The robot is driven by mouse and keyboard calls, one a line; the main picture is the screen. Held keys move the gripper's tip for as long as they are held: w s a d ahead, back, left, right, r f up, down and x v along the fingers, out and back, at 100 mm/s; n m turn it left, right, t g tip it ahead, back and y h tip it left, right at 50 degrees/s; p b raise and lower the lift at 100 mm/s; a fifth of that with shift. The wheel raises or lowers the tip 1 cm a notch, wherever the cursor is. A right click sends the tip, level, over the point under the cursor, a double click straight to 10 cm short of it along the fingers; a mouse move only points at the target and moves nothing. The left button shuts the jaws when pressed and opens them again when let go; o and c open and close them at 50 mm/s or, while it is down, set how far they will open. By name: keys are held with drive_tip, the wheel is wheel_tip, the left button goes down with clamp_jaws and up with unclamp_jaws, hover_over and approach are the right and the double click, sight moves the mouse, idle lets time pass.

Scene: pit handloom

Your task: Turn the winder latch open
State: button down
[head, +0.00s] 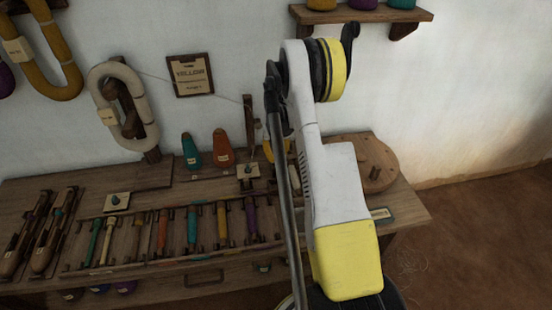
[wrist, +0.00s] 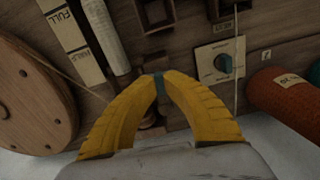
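In the wrist view my gripper (wrist: 158,76) has its two yellow fingers brought together at the tips. A narrow teal piece, which looks like the winder latch (wrist: 158,84), shows between the fingertips, with both tips against it. Turned wooden parts of the winder (wrist: 152,116) show between the fingers, below the tips. The latch's angle is hard to tell because the fingers cover most of it. In the head view my arm hides most of the gripper; only a yellow edge (head: 267,150) shows beside the arm, over the back of the bench.
A round wooden disc (wrist: 28,98) stands left of the fingers. A plate with a teal knob (wrist: 221,64) and an orange yarn cone (wrist: 284,100) are to the right. The bench (head: 60,190) carries several bobbins in a rack. A taut thread runs near the right finger.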

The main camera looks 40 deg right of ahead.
sight(276, 158)
drive_tip(key=shift+n, duration=0.5)
drive_tip(key=c, duration=1.5)
unclamp_jaws()
wheel_tip(276, 158, up, 12)
